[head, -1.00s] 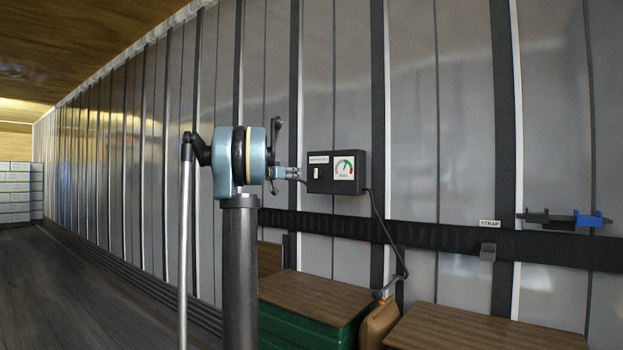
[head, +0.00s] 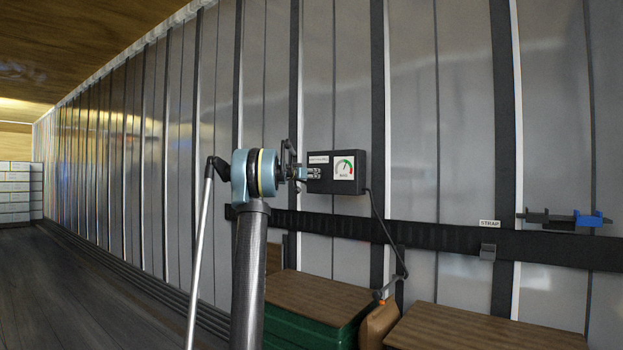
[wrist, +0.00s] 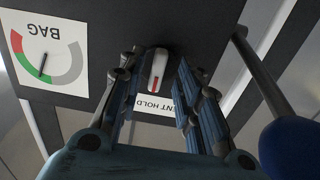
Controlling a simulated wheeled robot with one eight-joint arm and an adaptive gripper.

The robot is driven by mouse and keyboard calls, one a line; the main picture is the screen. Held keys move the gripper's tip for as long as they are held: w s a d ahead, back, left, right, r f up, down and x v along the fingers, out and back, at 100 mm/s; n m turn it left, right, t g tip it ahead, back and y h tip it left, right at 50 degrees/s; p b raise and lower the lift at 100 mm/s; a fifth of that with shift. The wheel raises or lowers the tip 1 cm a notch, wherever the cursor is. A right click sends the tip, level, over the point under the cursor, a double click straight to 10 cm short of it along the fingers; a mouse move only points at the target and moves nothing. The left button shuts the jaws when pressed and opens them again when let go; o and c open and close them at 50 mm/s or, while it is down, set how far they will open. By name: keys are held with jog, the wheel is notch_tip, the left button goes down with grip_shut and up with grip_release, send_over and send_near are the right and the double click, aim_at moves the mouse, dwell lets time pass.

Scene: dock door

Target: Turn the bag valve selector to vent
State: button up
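The bag valve box (head: 368,172) is a dark box on the wall with a round gauge on its front. In the wrist view the gauge (wrist: 45,48) reads BAG upside down. The selector (wrist: 158,72) is a white knob with a red mark, seen in the wrist view. It is hidden behind my gripper in the head view. A white label, partly covered, reads HOLD and part of another word. My gripper (wrist: 160,78) is open, with its fingers on either side of the selector. A gap shows on both sides of the knob. In the head view my gripper (head: 314,173) is at the box's left front.
A cable runs down from the box to a brown bag (head: 378,325) between two stacks. A green crate (head: 300,330) with a wooden top stands below. A dark rail (head: 445,236) crosses the wall, with a STRAP label and a blue clamp at right.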

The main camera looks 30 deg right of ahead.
jog(key=shift+w+d, duration=0.1)
jog(key=shift+d, duration=0.25)
grip_shut()
jog(key=shift+n, duration=0.4)
jog(key=n, duration=0.8)
jog(key=shift+w+a+n, duration=0.15)
jog(key=shift+n, duration=0.55)
